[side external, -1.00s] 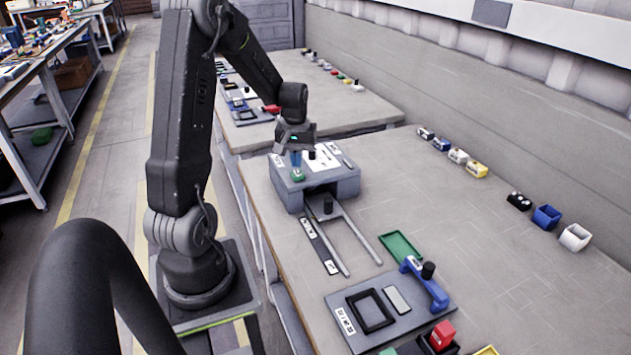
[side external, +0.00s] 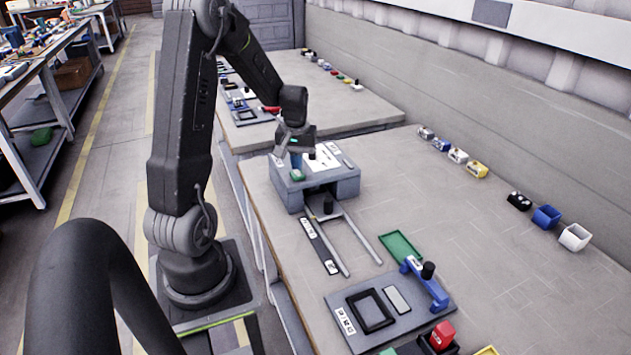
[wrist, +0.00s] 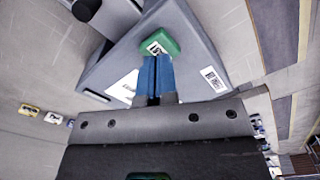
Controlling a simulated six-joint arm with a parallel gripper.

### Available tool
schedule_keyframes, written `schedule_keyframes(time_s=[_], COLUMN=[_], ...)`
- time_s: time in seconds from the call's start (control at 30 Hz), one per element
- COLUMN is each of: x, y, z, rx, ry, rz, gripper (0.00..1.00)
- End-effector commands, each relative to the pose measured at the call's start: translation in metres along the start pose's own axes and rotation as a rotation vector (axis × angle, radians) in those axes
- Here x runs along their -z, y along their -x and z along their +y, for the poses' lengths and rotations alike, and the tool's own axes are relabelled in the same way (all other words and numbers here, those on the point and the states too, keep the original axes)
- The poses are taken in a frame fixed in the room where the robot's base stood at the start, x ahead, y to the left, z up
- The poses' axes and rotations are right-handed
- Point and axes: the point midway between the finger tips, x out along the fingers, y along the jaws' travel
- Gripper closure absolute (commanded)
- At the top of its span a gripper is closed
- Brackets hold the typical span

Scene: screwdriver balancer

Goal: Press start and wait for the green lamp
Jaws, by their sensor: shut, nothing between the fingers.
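The grey machine box (side external: 340,187) stands on the bench with a green start button (side external: 297,175) on its top near the left front corner. In the wrist view the green button (wrist: 160,44) carries a white label. My gripper (side external: 296,167) is shut and empty, pointing down at the button. In the wrist view its blue fingertips (wrist: 156,60) lie together right at the button's edge. I cannot tell whether they touch it. A small dark cylinder (side external: 312,155) stands on the box top. I see no lit green lamp.
Two rails (side external: 361,235) run out from the box, with a black cylinder (side external: 328,206) between them. A green tray (side external: 401,246) and a grey plate with a blue handle (side external: 425,285) lie nearer. Small bins (side external: 546,217) line the wall. The bench middle is clear.

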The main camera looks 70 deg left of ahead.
Motion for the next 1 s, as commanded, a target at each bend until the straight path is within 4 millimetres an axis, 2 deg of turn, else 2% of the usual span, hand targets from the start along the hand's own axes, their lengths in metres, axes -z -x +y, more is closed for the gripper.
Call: schedule_keyframes(time_s=[1.0], x=[0.0], y=[-0.015], z=[0.0], rx=[0.0], ry=[0.0], rz=[-0.001], gripper=[1.0])
